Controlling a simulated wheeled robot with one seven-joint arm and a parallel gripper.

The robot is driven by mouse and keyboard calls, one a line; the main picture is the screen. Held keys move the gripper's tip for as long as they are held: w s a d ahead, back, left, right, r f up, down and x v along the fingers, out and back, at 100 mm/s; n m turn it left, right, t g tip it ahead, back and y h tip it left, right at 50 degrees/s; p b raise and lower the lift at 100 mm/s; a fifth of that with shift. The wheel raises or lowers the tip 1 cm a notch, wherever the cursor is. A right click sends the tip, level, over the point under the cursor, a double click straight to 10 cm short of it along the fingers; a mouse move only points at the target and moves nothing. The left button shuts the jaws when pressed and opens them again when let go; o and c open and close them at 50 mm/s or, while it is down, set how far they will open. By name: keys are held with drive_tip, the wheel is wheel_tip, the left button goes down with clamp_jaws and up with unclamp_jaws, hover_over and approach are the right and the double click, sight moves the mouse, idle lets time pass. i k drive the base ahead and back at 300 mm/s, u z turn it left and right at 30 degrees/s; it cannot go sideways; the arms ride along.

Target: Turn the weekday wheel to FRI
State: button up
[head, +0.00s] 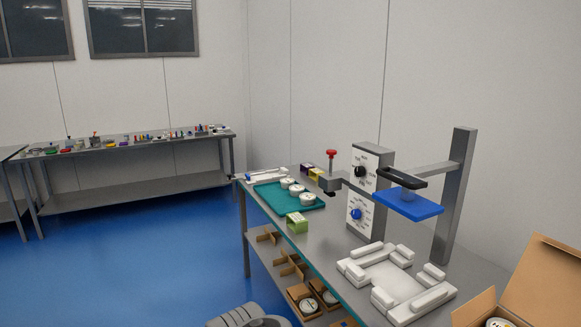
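A grey upright box (369,155) stands on the steel table, with two white dial plates on its front. The upper dial has a black knob (360,171) and the lower dial has a blue knob (356,213). Small markings ring both knobs, but they are too small to read. I cannot tell which dial is the weekday wheel or which mark either knob points at. My gripper is not in view; a grey ribbed part of my own body shows at the bottom edge, far in front of the dials.
A red-topped lever (331,154) sticks out left of the box. A blue plate (408,202) with a black handle hangs from a post at right. A white fixture (399,293), a green tray (262,194) with white tubs and an open carton (546,290) stand nearby.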

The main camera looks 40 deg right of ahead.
sight(359, 172)
drive_tip(key=u, duration=0.15)
drive_tip(key=i, duration=1.1)
drive_tip(key=z, duration=0.85)
drive_tip(key=i, duration=1.1)
drive_tip(key=z, duration=0.85)
